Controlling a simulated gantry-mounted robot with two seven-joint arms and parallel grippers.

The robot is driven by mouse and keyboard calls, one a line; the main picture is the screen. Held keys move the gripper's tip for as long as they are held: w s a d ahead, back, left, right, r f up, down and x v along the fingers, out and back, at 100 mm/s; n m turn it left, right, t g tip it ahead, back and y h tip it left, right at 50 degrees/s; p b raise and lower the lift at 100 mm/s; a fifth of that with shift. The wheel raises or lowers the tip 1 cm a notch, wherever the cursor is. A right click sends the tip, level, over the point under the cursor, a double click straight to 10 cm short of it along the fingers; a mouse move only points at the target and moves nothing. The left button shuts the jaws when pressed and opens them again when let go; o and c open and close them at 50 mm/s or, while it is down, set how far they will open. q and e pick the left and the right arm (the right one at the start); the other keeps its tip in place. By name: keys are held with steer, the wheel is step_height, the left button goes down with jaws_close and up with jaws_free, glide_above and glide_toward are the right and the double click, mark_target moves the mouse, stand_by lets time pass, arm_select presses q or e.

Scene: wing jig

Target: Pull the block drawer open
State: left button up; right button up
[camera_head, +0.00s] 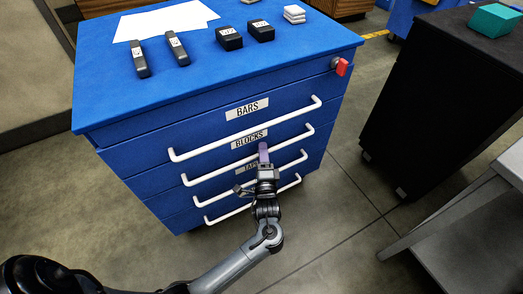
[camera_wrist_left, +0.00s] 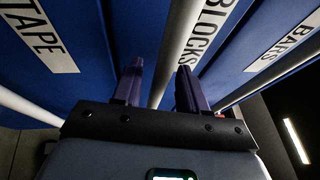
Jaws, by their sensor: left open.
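The block drawer (camera_head: 220,160) is the second one down in the blue cabinet, labelled BLOCKS, and it is shut flush with the others. Its white bar handle (camera_head: 215,172) runs across the front. My left gripper (camera_head: 263,150) is at this handle, right of its middle, with purple fingers. In the left wrist view the fingers (camera_wrist_left: 158,72) are open, and the block drawer's handle (camera_wrist_left: 183,50) passes between them in the picture. I cannot tell whether either finger touches it. The BLOCKS label (camera_wrist_left: 212,30) is just beyond. My right gripper is not in view.
The BARS drawer handle (camera_head: 245,132) is above and the TAPE drawer handle (camera_head: 290,162) below, both close by. A dark cabinet (camera_head: 440,90) and a grey table (camera_head: 460,215) stand right; floor is clear in front.

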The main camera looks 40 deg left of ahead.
arm_select(q)
steer(key=shift+w, duration=0.1)
jaws_close()
stand_by(0.3)
